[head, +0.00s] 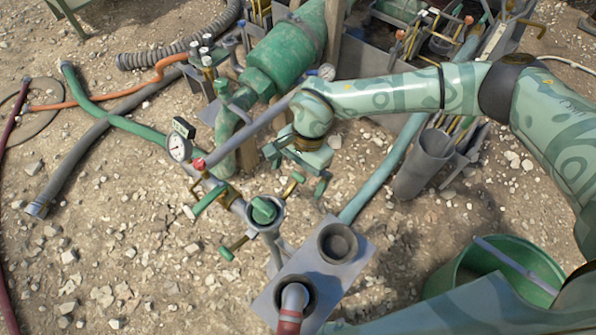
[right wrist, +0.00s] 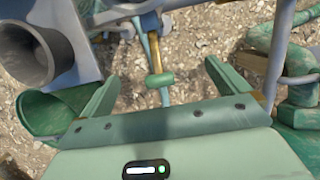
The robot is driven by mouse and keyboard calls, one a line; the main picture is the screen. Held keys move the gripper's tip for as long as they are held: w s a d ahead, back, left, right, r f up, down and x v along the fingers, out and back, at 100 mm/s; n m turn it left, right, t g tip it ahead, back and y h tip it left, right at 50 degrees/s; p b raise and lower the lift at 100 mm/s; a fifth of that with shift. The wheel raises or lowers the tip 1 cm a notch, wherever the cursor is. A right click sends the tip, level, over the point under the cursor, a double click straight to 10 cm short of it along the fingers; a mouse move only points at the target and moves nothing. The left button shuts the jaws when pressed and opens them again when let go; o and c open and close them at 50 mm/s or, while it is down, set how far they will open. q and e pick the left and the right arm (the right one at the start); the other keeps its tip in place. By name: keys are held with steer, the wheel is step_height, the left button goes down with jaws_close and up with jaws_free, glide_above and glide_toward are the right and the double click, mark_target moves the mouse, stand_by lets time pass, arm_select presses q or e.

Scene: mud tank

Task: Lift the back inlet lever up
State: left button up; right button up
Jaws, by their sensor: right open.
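The valve stand has a green round cap (head: 263,210) and several brass levers with green grips. One short lever (head: 298,178) on the side towards my right gripper fits the back inlet lever, though I cannot be sure which is named so. My right gripper (head: 296,170) points down beside this lever, with its jaws open and empty. In the right wrist view, a brass lever with a green grip (right wrist: 160,79) lies in the gap between the two fingers, apart from both. I cannot tell its height between them. My left gripper is not in view.
A grey plate with pipe sockets (head: 338,243) stands in front of the valve. A pressure gauge (head: 179,148) and another green lever (head: 208,203) are to its left. A green tank (head: 283,58) stands behind. A green bucket (head: 545,258) is at right.

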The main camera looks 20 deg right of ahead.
step_height(320, 180, up, 8)
steer(key=p, duration=0.5)
steer(key=shift+r, duration=0.1)
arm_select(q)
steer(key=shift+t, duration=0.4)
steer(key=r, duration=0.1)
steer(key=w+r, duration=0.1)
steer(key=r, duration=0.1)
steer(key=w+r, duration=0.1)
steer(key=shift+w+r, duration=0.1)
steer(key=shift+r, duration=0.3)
